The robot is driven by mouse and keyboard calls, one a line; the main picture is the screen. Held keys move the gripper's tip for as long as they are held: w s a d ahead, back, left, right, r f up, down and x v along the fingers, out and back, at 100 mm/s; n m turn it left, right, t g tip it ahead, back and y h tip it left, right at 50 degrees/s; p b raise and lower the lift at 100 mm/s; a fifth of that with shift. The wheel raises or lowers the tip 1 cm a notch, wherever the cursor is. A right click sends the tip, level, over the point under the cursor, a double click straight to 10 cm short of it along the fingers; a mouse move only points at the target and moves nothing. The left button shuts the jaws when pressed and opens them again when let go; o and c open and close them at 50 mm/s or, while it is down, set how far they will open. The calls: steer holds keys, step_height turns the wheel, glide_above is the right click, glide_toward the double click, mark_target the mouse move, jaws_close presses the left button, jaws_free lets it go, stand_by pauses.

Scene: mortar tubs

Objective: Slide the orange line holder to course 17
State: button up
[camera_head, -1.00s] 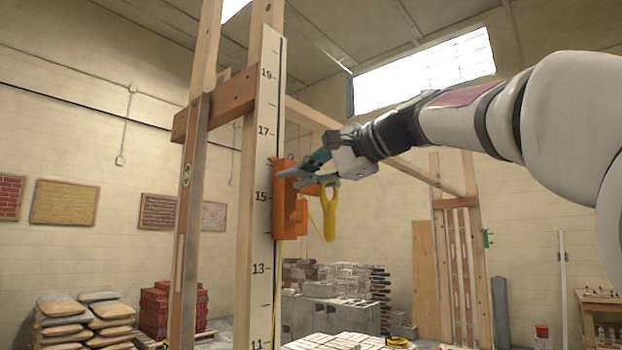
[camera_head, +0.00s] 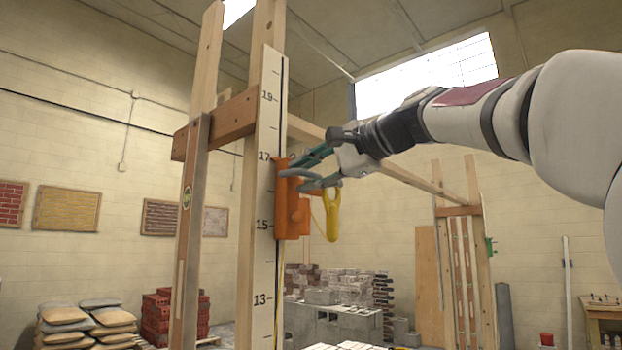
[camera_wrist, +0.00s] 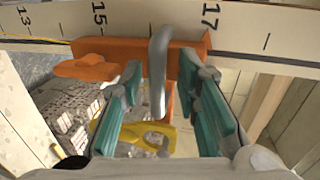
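The orange line holder (camera_head: 291,205) sits on the numbered white course pole (camera_head: 265,190), its top edge about level with the 17 mark and its lower end a little below 15. It also shows in the wrist view (camera_wrist: 120,48), with a grey bar (camera_wrist: 159,75) standing out from it. My gripper (camera_head: 292,172) is at the holder's upper part. In the wrist view its teal fingers (camera_wrist: 161,68) straddle the grey bar closely, and the holder moves with them. The exact contact is hard to see. A yellow piece (camera_head: 332,214) hangs beside the holder.
A wooden crosspiece (camera_head: 222,122) and an upright with a level (camera_head: 189,220) stand left of the pole. A long timber (camera_head: 410,178) runs behind my arm. Block stacks (camera_head: 335,325) stand below. The pole above the holder is clear up to 19.

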steer(key=shift+f, duration=0.1)
steer(key=v, duration=1.2)
stand_by(0.4)
steer(key=s+d+f+n+g+h, duration=0.1)
steer(key=s+d+f+h, duration=0.3)
steer(key=f, duration=1.1)
steer(key=s+d+f+n+g+h, duration=0.1)
steer(key=s+d+f+n+h, duration=0.3)
steer(key=s+f, duration=0.7)
steer(key=s+d+f+n+g+h, duration=0.2)
steer(key=s+f, duration=0.6)
steer(key=f, duration=1.2)
steer(key=d+h, duration=0.2)
steer(key=d, duration=0.1)
steer(key=shift+f+n+b, duration=0.3)
steer(key=shift+f, duration=0.05)
steer(key=shift+s, duration=0.15)
